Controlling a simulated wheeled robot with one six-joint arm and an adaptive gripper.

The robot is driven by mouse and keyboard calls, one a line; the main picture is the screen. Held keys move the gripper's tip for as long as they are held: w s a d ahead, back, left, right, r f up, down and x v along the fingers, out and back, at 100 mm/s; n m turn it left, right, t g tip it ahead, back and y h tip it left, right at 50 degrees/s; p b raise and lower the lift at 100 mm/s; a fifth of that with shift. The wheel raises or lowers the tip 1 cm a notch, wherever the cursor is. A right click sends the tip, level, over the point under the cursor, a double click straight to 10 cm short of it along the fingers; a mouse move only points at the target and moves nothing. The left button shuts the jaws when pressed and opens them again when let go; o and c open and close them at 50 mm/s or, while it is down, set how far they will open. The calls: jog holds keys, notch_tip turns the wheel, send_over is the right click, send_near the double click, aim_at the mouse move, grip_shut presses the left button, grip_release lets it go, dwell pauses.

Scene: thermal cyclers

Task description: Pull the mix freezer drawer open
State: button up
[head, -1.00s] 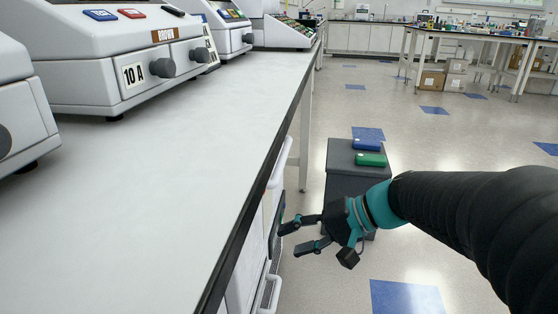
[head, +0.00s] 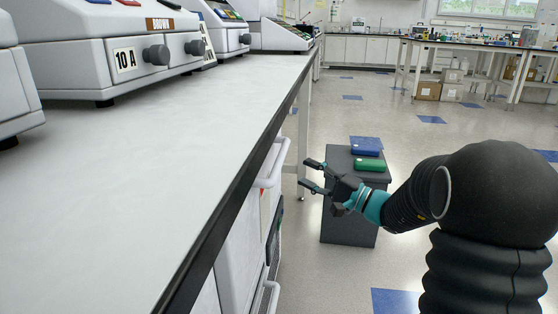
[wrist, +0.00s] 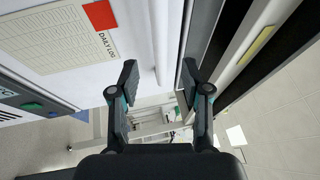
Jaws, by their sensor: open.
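The white freezer (head: 240,240) stands under the bench, seen edge-on in the head view. An upper white handle (head: 272,165) and a lower white handle (head: 269,298) stick out from its front. No drawer label is readable, so I cannot tell which is the mix drawer. My gripper (head: 310,174) is open and empty, pointing left, to the right of the upper handle and apart from it in the picture. In the wrist view, a white bar, likely a handle (wrist: 159,45), lies beyond the gap between my open fingers (wrist: 162,92); its distance is unclear.
The bench top (head: 150,160) with its dark edge overhangs the freezer. A grey cabinet (head: 347,220) carrying a blue box (head: 365,146) and a green box (head: 370,164) stands behind my gripper. A daily log sheet (wrist: 60,40) is on the freezer front.

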aim_at(279, 159)
jog(key=x, duration=0.9)
jog(key=shift+w+a+r, duration=0.1)
jog(key=shift+a, duration=0.15)
grip_shut()
